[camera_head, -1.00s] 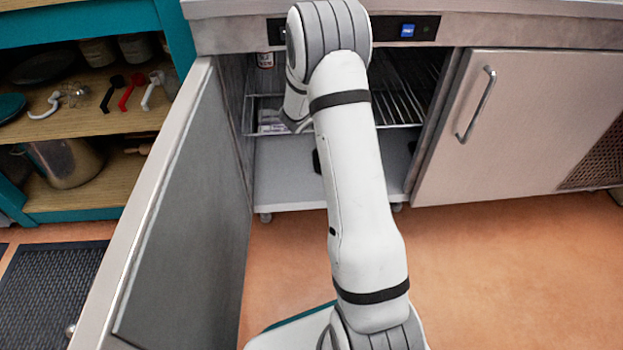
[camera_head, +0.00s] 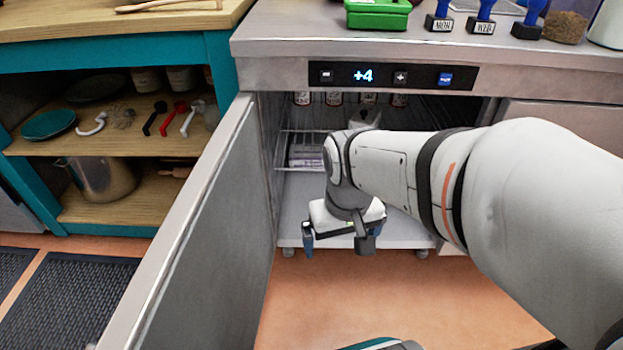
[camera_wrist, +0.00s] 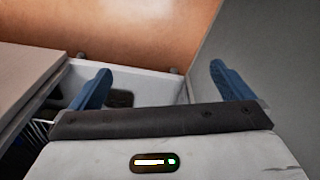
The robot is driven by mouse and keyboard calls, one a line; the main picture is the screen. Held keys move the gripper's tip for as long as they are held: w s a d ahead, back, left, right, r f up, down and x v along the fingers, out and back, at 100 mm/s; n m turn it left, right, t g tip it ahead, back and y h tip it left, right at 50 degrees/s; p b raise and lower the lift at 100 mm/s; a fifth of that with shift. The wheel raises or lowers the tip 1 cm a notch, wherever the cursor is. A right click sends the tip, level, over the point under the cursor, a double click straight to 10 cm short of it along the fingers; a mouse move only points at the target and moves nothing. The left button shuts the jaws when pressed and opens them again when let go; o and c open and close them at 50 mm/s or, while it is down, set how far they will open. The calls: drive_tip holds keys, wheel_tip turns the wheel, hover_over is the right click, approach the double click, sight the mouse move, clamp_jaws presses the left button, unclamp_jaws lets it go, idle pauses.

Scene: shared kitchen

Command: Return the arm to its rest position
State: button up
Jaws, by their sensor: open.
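My gripper (camera_head: 338,243) hangs in front of the open fridge compartment, to the right of its open door (camera_head: 205,240). It is open and empty. In the wrist view its two blue fingers (camera_wrist: 160,88) stand wide apart with nothing between them. My arm reaches in from the right of the head view and covers much of the compartment's right side.
The wire shelf (camera_head: 300,137) holds jars and a pale package (camera_head: 305,157). The counter above bears a green box (camera_head: 378,14) and several blue-handled stamps (camera_head: 482,17). A teal shelf unit (camera_head: 222,70) stands left. Open floor (camera_head: 300,310) lies below the gripper.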

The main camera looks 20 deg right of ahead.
drive_tip(key=shift+s+a, duration=0.1)
drive_tip(key=shift+a, duration=0.4)
